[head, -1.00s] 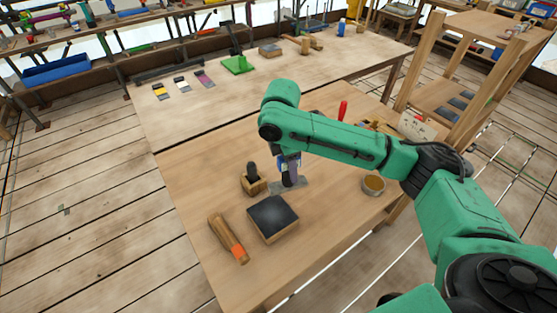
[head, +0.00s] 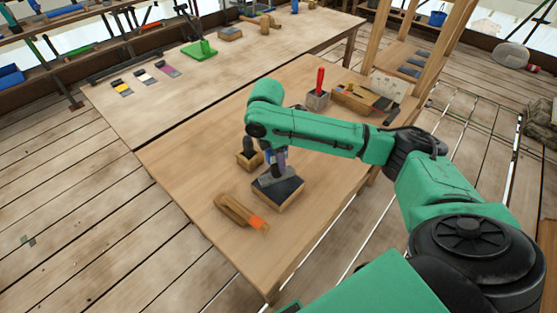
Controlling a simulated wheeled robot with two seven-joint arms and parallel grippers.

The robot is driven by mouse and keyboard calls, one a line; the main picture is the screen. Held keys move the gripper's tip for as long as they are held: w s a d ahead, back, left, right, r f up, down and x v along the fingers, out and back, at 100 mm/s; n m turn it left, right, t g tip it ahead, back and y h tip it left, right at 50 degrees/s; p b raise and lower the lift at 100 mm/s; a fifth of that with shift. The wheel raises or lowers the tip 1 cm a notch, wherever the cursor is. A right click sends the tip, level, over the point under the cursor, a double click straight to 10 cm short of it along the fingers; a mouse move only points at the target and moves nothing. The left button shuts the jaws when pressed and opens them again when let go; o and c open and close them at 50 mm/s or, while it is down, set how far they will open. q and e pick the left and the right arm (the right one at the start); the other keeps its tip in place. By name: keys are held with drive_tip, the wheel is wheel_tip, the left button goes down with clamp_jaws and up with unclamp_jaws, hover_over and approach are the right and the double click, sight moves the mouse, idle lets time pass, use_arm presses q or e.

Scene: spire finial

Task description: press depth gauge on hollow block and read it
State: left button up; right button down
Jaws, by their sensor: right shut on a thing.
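My right gripper (head: 280,157) points down over the near table and is shut on a grey, flat-based tool, seemingly the depth gauge (head: 276,176). The gauge's base is over the back part of a square wooden block with a dark top (head: 279,198), probably the hollow block. I cannot tell whether the base touches the block or hangs just above it. The dark top does not show clearly as a cavity. The gauge's reading is too small to see, and the gripper hides its upper part. My left gripper is not in view.
A small wooden holder (head: 246,163) with a dark-handled tool stands just left of the gripper. A wooden tool with an orange end (head: 240,212) lies left of the block. A red-handled tool (head: 320,80) stands in a block behind my arm. The table's front is clear.

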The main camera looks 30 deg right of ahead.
drive_tip(key=shift+d, duration=0.35)
drive_tip(key=shift+a+f, duration=0.1)
drive_tip(key=shift+a, duration=0.05)
drive_tip(key=shift+f, duration=1.25)
drive_tip(key=shift+s+f+p, duration=0.1)
drive_tip(key=shift+f+p, duration=0.05)
drive_tip(key=shift+p, duration=0.2)
idle(2.0)
wheel_tip(320, 180, up, 5)
drive_tip(key=p, duration=0.6)
drive_tip(key=shift+r, duration=0.2)
drive_tip(key=shift+f, duration=0.15)
